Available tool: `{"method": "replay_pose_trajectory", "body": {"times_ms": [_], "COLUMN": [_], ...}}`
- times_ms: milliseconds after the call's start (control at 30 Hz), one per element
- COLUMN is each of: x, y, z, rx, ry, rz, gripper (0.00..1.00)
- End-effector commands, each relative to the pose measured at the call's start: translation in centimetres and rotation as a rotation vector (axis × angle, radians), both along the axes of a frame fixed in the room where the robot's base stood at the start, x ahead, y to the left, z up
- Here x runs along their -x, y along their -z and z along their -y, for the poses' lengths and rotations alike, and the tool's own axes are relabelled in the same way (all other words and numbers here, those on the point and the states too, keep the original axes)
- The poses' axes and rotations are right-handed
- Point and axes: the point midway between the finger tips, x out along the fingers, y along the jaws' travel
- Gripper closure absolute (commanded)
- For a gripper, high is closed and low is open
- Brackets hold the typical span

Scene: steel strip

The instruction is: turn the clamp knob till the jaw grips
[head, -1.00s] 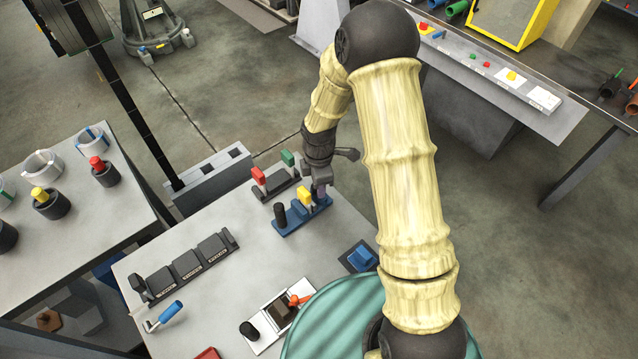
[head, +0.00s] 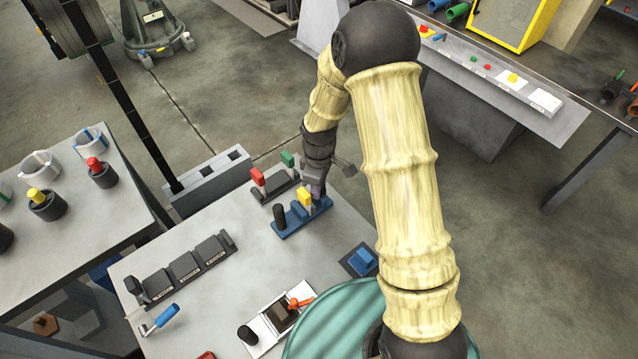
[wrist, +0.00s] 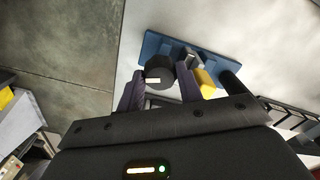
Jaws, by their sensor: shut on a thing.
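The clamp has a blue base (head: 290,229) on the grey bench, with a yellow block (head: 305,197) and an upright black post (head: 279,217). In the wrist view the blue base (wrist: 152,46) lies beyond my fingers. The dark, faceted clamp knob (wrist: 160,68) with a pale mark sits between the two fingers of my gripper (wrist: 162,88), which is shut on it. The yellow block (wrist: 206,84) and a small grey block (wrist: 193,61) stand to the right of the knob. In the head view my gripper (head: 317,191) hides the knob. Whether the jaw touches anything is unclear.
A row of dark boxes (head: 186,266), a blue-handled tool (head: 160,319) and a blue block (head: 363,259) lie nearer. Bare bench separates them.

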Motion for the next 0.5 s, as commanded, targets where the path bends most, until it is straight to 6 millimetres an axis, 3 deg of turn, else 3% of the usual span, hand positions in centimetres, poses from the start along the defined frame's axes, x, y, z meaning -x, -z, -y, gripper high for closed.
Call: {"method": "replay_pose_trajectory", "body": {"times_ms": [267,300,400,500], "x": [-0.05,-0.05,-0.04,-0.03], "y": [-0.08,-0.08,-0.06,-0.05], "z": [0.0,0.0,0.01,0.01], "rx": [0.0,0.0,0.0,0.0], "ry": [0.0,0.0,0.0,0.0], "rz": [0.001,0.001,0.001,0.001], "gripper": [0.87,0.58,0.43,0.43]}}
